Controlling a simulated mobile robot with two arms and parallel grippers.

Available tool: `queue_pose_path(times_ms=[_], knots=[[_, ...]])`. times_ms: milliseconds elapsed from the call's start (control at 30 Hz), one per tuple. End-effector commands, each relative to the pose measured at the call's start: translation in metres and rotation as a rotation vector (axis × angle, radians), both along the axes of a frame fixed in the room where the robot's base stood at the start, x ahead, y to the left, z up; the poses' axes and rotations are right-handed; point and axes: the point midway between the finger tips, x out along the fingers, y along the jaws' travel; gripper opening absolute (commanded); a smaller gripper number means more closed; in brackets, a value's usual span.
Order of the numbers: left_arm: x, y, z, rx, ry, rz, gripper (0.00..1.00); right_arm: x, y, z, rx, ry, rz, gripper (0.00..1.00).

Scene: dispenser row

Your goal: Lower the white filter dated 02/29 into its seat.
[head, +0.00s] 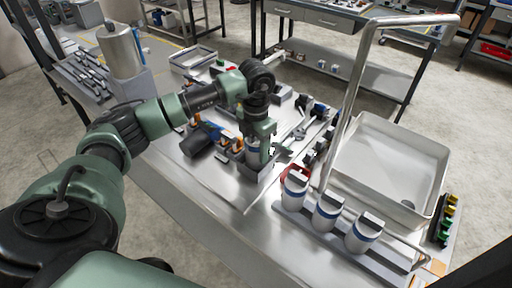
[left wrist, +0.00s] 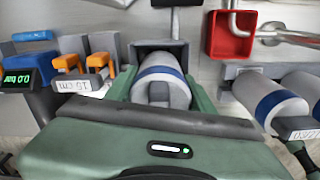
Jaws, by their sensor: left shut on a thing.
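My left gripper (head: 256,143) is shut on a white filter with a blue band (left wrist: 160,84); the filter also shows under the gripper in the head view (head: 253,157). In the left wrist view it lies between my green fingers, and no date on it is visible. A grey block (head: 257,180) stands at the filter's lower end; I cannot tell whether the filter touches it or sits in it. Three similar filters stand in a rack (head: 325,212) to the right. One rack filter in the left wrist view (left wrist: 283,103) has a partly readable date tag. My right gripper is not in view.
A red open bin (left wrist: 229,36) is beside the held filter. Orange-topped parts (left wrist: 80,65) and a green-digit display (left wrist: 18,78) are on its other side.

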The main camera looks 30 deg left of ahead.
Motion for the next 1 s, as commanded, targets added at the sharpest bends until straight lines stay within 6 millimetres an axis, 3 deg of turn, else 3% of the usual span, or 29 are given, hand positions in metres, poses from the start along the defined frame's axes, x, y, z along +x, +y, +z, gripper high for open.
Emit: queue_pose_path(times_ms=[33,100,500,1000], knots=[[0.0,0.0,-0.001,0.0,-0.001,0.0,0.59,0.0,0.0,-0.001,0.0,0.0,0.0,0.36],[0.0,0.0,0.0,0.0,-0.001,0.0,0.78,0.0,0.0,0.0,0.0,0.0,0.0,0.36],[0.001,0.0,0.004,0.0,-0.002,0.0,0.79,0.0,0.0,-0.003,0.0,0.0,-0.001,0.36],[0.001,0.0,0.074,0.0,-0.003,0.0,0.79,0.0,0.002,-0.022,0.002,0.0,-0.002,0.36]])
